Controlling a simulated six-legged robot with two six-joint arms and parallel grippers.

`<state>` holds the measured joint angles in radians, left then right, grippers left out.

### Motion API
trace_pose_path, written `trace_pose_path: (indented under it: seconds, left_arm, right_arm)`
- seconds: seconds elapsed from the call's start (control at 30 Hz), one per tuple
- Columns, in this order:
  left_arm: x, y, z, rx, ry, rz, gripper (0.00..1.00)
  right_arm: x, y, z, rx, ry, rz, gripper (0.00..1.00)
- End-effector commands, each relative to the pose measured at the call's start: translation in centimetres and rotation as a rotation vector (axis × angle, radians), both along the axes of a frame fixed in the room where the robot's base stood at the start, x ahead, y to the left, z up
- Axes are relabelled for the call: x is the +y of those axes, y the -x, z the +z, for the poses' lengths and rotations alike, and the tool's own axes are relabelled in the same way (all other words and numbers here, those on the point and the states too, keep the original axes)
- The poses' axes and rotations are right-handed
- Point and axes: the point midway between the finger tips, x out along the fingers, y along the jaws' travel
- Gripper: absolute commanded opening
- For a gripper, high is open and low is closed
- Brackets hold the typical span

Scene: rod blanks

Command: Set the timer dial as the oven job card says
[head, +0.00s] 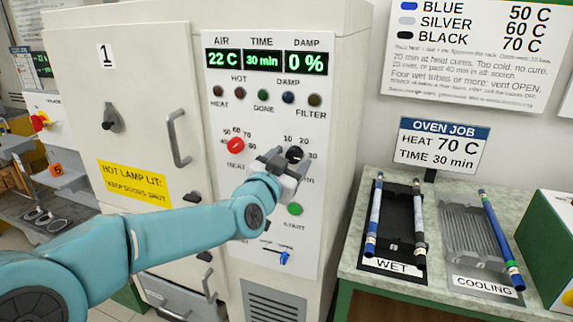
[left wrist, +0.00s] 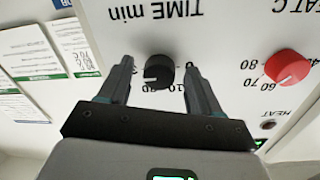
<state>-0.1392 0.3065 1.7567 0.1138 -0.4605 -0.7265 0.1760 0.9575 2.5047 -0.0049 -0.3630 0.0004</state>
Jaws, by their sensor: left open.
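The black timer dial (head: 295,153) is on the white oven panel, right of the red heat dial (head: 235,145). The left wrist view shows the timer dial (left wrist: 158,72) upside down under "TIME min", with a pale pointer mark. My left gripper (head: 281,160) is open at the dial, one finger on each side; gaps show in the wrist view, so it does not grip it. The oven display (head: 263,61) reads 22 C, 30 min and 0 %. The oven job card (head: 441,147) reads HEAT 70 C, TIME 30 min. My right gripper is not in view.
Below the timer dial are a green start button (head: 294,209) and a blue slider (head: 284,258). The oven door has a handle (head: 179,138). At right, a bench holds a wet rack (head: 400,215) and a cooling rack (head: 475,235) with rods.

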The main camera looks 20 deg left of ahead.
Motion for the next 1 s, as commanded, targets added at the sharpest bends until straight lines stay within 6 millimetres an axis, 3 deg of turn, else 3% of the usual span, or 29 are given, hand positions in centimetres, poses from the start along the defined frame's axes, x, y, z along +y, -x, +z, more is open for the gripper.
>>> trace_pose_path:
  seconds: [0.17,0.5,0.7,1.0]
  left_arm:
    - [0.2,1.7,0.0,-0.003,0.0,0.0,0.64]
    - [1.0,10.5,0.0,-0.003,0.001,0.0,0.64]
    - [1.4,14.5,0.1,-0.002,0.001,-0.001,0.64]
    - [1.5,16.3,0.0,0.001,-0.001,-0.001,0.64]
  right_arm:
    - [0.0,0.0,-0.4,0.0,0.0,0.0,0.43]
    - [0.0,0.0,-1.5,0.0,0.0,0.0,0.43]
    - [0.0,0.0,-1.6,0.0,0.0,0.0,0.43]
    - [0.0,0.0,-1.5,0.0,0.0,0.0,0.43]
